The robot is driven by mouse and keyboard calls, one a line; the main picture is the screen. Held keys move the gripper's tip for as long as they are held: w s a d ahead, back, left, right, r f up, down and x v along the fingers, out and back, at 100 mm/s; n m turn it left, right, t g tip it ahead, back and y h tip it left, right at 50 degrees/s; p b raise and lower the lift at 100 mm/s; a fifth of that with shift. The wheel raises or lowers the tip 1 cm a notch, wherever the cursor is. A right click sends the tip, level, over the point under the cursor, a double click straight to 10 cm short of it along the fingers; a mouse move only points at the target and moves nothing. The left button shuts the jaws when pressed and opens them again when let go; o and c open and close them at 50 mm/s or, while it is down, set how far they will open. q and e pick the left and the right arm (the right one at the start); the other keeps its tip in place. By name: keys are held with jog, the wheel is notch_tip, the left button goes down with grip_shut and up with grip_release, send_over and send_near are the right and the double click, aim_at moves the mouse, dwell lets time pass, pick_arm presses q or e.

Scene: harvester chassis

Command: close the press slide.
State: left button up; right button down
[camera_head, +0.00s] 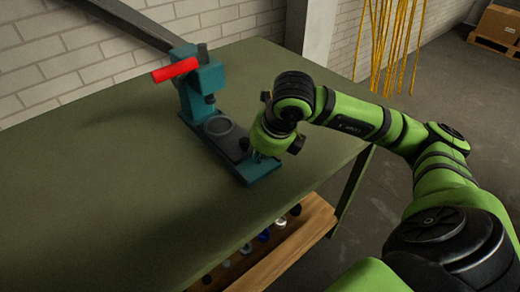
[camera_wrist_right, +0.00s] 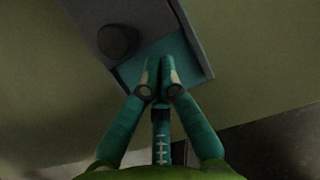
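The press (camera_head: 205,80) stands on the green table, with a teal body and a red handle (camera_head: 175,70). Its dark slide plate (camera_head: 224,143), with a round ring on it, lies along the teal base and reaches out in front of the column. A dark knob shows near the slide's front end, and also in the right wrist view (camera_wrist_right: 117,42). My right gripper (camera_head: 259,157) points down at the front end of the base. In the right wrist view its fingertips (camera_wrist_right: 161,65) are together, overlapping the teal end strip (camera_wrist_right: 150,58); the knob is outside them. Contact is unclear. My left gripper is out of view.
The green table (camera_head: 110,190) is clear to the left and in front of the press. A wooden shelf (camera_head: 285,245) with small round items sits below the table edge. A white brick wall (camera_head: 60,60) runs behind.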

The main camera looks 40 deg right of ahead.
aim_at(250, 149)
jog(key=shift+w, duration=0.1)
jog(key=w+b, duration=0.1)
jog(key=w, duration=0.2)
jog(key=shift+w+a, duration=0.15)
jog(key=shift+w, duration=0.1)
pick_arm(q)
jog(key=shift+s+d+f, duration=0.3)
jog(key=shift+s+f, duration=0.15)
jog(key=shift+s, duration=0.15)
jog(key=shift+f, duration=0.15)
pick_arm(e)
jog(key=shift+s, duration=0.1)
